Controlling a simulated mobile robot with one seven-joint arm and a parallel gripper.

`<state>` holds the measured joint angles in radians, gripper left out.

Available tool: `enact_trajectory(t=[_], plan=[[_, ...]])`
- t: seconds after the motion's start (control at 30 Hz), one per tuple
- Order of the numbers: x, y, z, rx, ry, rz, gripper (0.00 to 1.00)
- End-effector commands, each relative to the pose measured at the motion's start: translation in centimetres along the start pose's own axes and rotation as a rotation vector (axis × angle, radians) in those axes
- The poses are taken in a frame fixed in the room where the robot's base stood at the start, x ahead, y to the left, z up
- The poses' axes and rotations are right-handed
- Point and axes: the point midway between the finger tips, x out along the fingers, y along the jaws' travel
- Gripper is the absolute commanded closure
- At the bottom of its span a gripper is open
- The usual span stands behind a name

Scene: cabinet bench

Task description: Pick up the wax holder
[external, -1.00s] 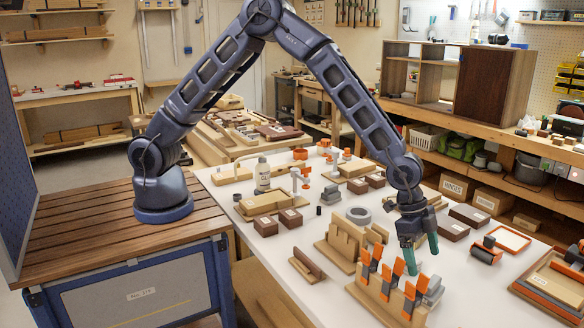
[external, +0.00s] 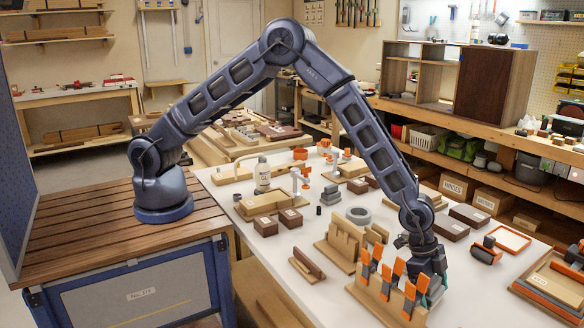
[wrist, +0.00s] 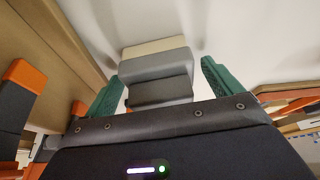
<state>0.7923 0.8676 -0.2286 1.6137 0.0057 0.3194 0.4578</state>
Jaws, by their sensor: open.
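My gripper (external: 431,284) is low over the white table, just behind a wooden rack (external: 383,300) of orange-and-grey handled tools, which partly hides it in the external view. In the wrist view my gripper (wrist: 160,82) is open, with a green finger on each side of a stepped grey block with a beige far end (wrist: 156,70). The block looks like the wax holder, but no label confirms it. Gaps show between it and both fingers. In the external view the block is mostly hidden by the rack and gripper.
The tool rack stands close on the near-left side of my gripper. A wooden block stand (external: 346,244) and a grey ring (external: 358,215) are further left. An orange-rimmed tray (external: 509,239) lies to the right. Some bare white table shows between them.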

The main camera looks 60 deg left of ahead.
Motion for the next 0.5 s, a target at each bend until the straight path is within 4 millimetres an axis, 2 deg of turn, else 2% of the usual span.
enact_trajectory(t=[0.1,0.27,0.37,0.5], plan=[[0.69,-0.06,-0.03,0.0,0.001,-0.001,0.09],[0.66,-0.06,-0.03,0.0,0.001,-0.001,0.09],[0.65,-0.05,-0.03,0.0,0.001,-0.001,0.25],[0.64,-0.05,-0.02,0.0,0.001,-0.001,0.52]])
